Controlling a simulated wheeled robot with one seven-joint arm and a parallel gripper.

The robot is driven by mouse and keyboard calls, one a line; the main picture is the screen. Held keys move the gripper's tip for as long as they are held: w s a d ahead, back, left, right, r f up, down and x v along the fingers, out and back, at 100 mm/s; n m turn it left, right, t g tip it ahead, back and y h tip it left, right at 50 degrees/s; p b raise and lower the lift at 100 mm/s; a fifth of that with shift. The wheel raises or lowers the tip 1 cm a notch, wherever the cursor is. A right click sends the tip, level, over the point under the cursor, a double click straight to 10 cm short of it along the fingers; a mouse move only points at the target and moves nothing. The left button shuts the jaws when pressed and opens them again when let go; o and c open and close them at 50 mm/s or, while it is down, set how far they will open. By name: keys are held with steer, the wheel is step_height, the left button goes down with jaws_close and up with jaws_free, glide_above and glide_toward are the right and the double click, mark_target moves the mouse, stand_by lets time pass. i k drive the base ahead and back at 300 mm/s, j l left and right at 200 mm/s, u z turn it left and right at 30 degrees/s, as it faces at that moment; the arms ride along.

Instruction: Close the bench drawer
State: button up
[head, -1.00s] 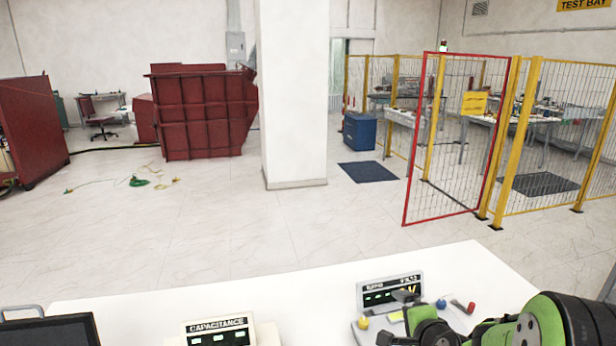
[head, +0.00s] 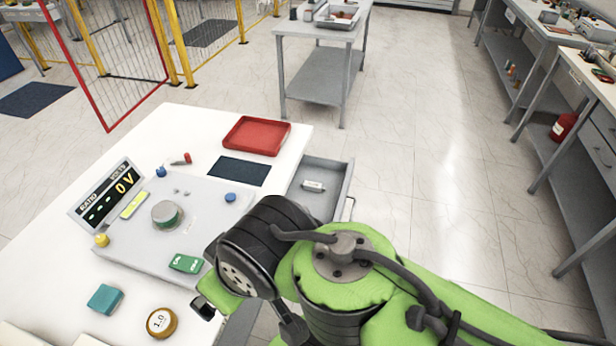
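The bench drawer (head: 336,172) is a grey open-topped box. It sticks out from the right side of the white bench (head: 190,122), so it is open. A small pale labelled item (head: 313,186) lies inside it. A handle shows at its outer right side, and my arm hides its near part. My gripper (head: 245,318) is low in the head view, near the bench's right edge and on the near side of the drawer. Its dark end parts are mostly hidden by my green arm, so its opening is unclear. I see no contact with the drawer.
Open floor (head: 440,190) lies right of the drawer.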

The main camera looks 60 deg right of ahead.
mark_target(327, 207)
steer(key=k+l+z, duration=0.1)
steer(key=l+z, duration=0.2)
steer(key=z, duration=0.15)
steer(key=l+z, duration=0.45)
steer(key=k+l+z, duration=0.1)
steer(key=l+z, duration=0.15)
steer(key=z, duration=0.2)
